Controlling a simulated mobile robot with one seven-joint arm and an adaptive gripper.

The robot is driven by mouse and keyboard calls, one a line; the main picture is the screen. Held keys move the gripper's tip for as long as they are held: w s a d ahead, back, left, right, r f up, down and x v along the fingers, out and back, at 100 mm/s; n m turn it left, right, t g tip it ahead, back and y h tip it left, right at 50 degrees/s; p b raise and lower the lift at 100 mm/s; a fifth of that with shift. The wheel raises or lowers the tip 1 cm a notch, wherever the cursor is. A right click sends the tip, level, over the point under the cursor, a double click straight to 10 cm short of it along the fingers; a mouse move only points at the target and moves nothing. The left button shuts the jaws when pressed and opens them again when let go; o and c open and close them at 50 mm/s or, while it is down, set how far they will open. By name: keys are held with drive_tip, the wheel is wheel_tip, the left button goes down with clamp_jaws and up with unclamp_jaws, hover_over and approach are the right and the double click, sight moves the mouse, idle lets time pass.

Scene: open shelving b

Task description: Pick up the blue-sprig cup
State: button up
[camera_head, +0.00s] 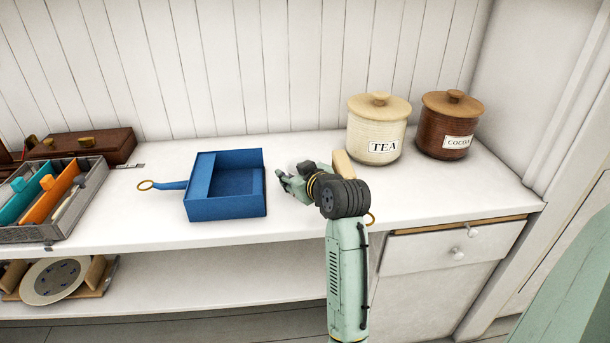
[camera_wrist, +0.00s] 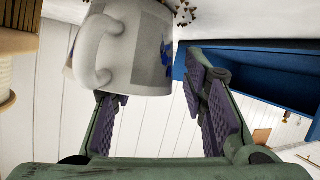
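The blue-sprig cup (camera_wrist: 135,50) is white with a blue motif and a handle on its left side in the wrist view. It fills the upper left there, close to the left fingertip; I cannot tell whether they touch. My gripper (camera_wrist: 157,78) is open, its purple-padded fingers apart with nothing held between them. In the head view my gripper (camera_head: 291,177) is low over the white counter, right of the blue tray. The cup is mostly or wholly hidden behind my gripper there.
The blue tray (camera_head: 226,208) stands close to the left of my gripper. The tea jar (camera_head: 377,145) and cocoa jar (camera_head: 447,138) stand to the right. A grey compartment box (camera_head: 40,232) and a brown case (camera_head: 100,150) are at the far left. A plate (camera_head: 52,281) stands on the lower shelf.

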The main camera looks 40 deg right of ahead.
drive_tip(key=shift+w+d+f, duration=0.15)
drive_tip(key=shift+w+f, duration=0.1)
drive_tip(key=shift+w, duration=0.4)
drive_tip(key=shift+c, duration=0.4)
clamp_jaws()
